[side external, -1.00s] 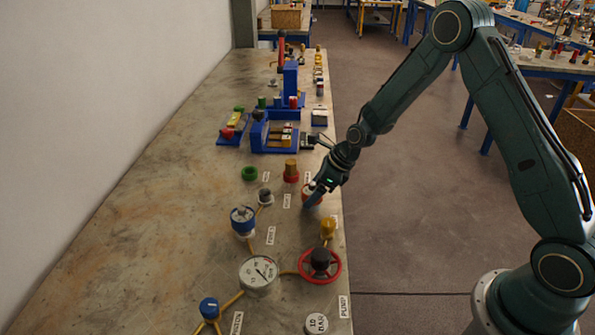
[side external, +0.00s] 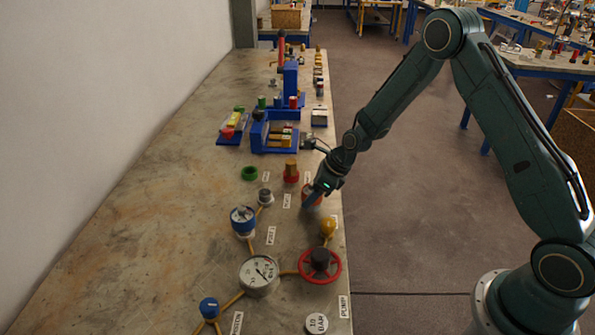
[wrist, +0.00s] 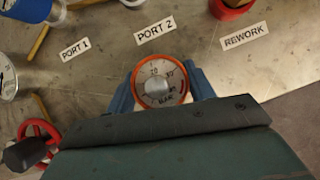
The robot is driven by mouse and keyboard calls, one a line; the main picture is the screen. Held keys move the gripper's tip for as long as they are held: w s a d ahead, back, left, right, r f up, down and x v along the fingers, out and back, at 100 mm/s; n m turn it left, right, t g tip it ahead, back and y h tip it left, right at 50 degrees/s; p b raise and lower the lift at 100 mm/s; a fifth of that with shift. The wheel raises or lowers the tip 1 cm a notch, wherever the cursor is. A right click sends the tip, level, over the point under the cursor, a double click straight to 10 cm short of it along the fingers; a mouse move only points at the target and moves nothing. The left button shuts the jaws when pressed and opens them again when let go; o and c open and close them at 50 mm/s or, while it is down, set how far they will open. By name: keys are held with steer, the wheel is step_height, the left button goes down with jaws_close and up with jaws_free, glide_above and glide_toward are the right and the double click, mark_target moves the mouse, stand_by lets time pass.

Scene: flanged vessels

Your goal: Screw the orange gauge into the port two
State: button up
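The orange gauge (wrist: 160,83) has an orange rim and a white dial marked BAR. In the wrist view it sits between the two blue fingers of my gripper (wrist: 162,88), which press close on both sides. The gripper (side external: 312,198) is low at the bench's right edge in the side view, with a bit of orange showing between its fingers. The PORT 2 label (wrist: 155,32) lies flat just beyond the gauge. A pale part shows under the gauge. The port itself is hidden, so I cannot tell how far the thread is in.
A yellow knob (side external: 328,227), a red handwheel (side external: 320,264) and a large gauge (side external: 259,275) stand nearer the camera. A red-based yellow piece (side external: 291,172) and a green ring (side external: 250,173) are behind my gripper. The bench's left side is bare.

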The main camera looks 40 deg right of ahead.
steer(key=shift+c, duration=0.8)
steer(key=shift+r, duration=0.15)
steer(key=shift+r, duration=0.25)
step_height(320, 180, up, 19)
steer(key=shift+r, duration=0.15)
steer(key=shift+w, duration=0.1)
steer(key=w+a+f+n+g+y, duration=0.2)
steer(key=w+a+f+n, duration=0.4)
steer(key=f, duration=0.5)
steer(key=shift+w+a, duration=1.25)
steer(key=shift+w, duration=0.65)
